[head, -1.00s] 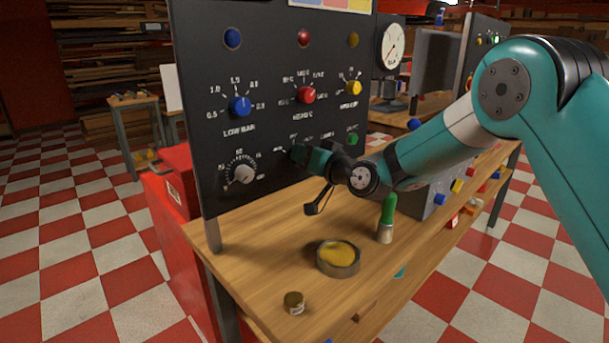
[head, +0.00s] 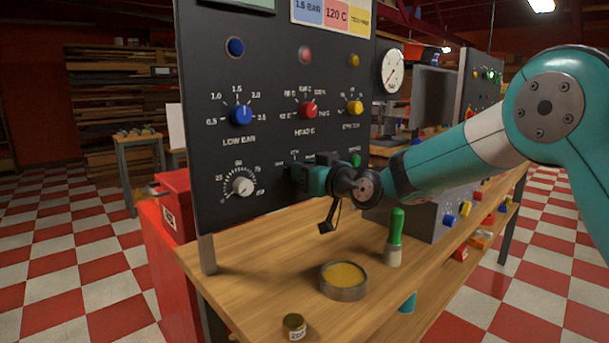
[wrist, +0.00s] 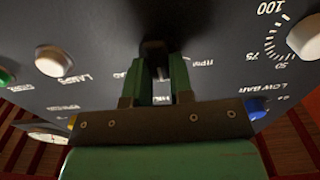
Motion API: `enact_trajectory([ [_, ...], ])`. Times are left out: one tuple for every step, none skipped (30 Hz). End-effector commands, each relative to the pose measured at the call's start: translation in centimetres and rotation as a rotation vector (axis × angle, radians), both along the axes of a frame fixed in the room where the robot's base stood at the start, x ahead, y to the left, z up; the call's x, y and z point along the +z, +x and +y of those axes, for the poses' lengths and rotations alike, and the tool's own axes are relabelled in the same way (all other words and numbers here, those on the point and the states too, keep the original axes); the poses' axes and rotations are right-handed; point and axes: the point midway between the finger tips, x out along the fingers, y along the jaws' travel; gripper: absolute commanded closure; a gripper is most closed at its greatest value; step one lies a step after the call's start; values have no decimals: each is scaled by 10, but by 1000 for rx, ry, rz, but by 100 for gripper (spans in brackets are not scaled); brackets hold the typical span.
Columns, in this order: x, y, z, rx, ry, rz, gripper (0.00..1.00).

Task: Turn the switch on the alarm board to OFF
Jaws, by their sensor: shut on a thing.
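The dark alarm board (head: 215,150) stands upright at the back of the wooden bench. My gripper (head: 300,178) is at its lower middle, between the white dial and the green button, and covers the switch in the head view. In the wrist view my gripper (wrist: 155,75) has its two green fingers shut on a black knob (wrist: 153,48) on the board face. Only the knob's top shows between the fingers. Its pointer and most of its position labels are hidden or too blurred to read, so I cannot tell its setting.
Nearby on the board are a white dial (head: 242,187), a blue knob (head: 241,115), a red knob (head: 308,110), a yellow knob (head: 354,107) and a green button (head: 355,159). A round tin (head: 343,291), small jar (head: 294,327) and green-handled tool (head: 395,237) stand on the bench.

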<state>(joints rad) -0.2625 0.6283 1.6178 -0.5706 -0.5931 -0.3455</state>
Motion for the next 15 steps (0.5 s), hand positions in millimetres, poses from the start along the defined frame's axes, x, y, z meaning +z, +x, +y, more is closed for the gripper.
enact_trajectory([
  [0,0,0,1,-1,1,100],
  [0,0,0,1,-1,1,100],
  [0,0,0,1,-1,1,100],
  [0,0,0,2,0,1,100],
  [0,0,1,2,0,1,100],
  [0,0,1,2,0,1,100],
  [0,0,1,2,0,1,100],
  [0,0,1,2,0,1,74],
  [0,0,1,1,0,1,65],
  [0,0,1,1,0,1,58],
  [0,0,1,1,0,1,53],
  [0,0,0,1,0,1,53],
  [0,0,0,1,0,1,53],
  [0,0,0,1,0,1,53],
  [0,0,0,1,1,1,53],
])
